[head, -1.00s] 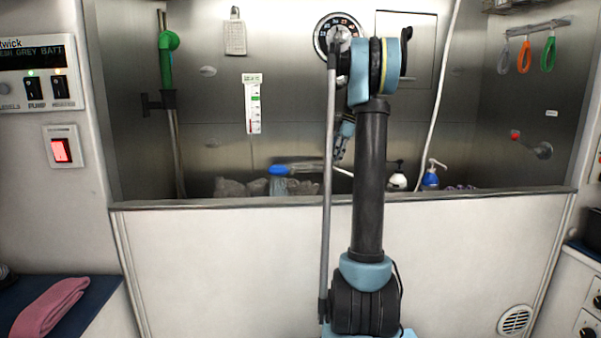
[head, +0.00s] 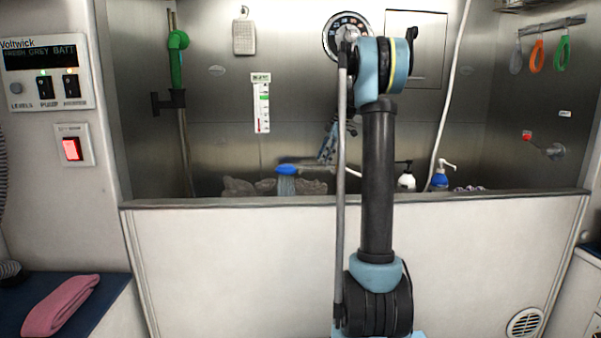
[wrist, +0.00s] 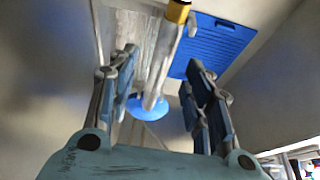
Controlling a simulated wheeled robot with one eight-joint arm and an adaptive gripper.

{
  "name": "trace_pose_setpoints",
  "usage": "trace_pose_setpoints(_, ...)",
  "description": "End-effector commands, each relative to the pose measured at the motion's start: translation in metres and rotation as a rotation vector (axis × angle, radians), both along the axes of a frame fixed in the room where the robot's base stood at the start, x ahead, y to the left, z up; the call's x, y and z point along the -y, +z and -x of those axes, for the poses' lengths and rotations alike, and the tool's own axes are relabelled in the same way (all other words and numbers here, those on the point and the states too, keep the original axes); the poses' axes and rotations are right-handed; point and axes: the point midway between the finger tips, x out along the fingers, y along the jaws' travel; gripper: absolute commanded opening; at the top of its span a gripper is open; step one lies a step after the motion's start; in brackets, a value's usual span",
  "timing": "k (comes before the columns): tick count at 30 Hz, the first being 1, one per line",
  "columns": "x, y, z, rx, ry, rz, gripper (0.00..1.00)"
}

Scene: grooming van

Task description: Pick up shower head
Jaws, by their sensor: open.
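The shower head (head: 287,169) has a blue round head and hangs low in the tub, with a pale spray-like streak below it. In the wrist view its blue head (wrist: 147,108) and grey handle with a yellow band show between the fingers, apart from both as far as I can see. My gripper (head: 327,160) is just right of the blue head in the head view, pointing down. In the wrist view my gripper (wrist: 165,95) is open and empty, one finger on each side of the handle. Part of the handle is hidden in the head view.
The tub's front wall (head: 250,250) stands between my base and the shower head. Grey lumps (head: 240,187) lie beside it. A white bottle (head: 406,180) and a blue bottle (head: 440,178) stand right. A blue panel (wrist: 215,48) shows in the wrist view.

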Motion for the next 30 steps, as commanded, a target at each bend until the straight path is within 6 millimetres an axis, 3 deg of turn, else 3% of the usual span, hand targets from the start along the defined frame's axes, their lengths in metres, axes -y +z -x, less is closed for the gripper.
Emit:
trace_pose_setpoints(8,-0.041,0.0,0.001,0.001,0.004,0.0,0.46)
trace_pose_setpoints(13,-0.049,-0.023,0.001,0.001,0.002,0.0,0.46)
trace_pose_setpoints(21,-0.05,-0.028,0.001,0.0,0.001,0.0,0.46)
trace_pose_setpoints(22,-0.05,-0.028,0.001,0.0,0.001,0.0,0.44)
trace_pose_setpoints(27,-0.05,-0.028,0.001,0.0,0.001,0.0,0.05)
trace_pose_setpoints(28,-0.05,-0.028,0.001,0.0,0.001,0.0,0.0)
trace_pose_setpoints(30,-0.05,-0.028,0.001,0.001,0.001,0.0,0.0)
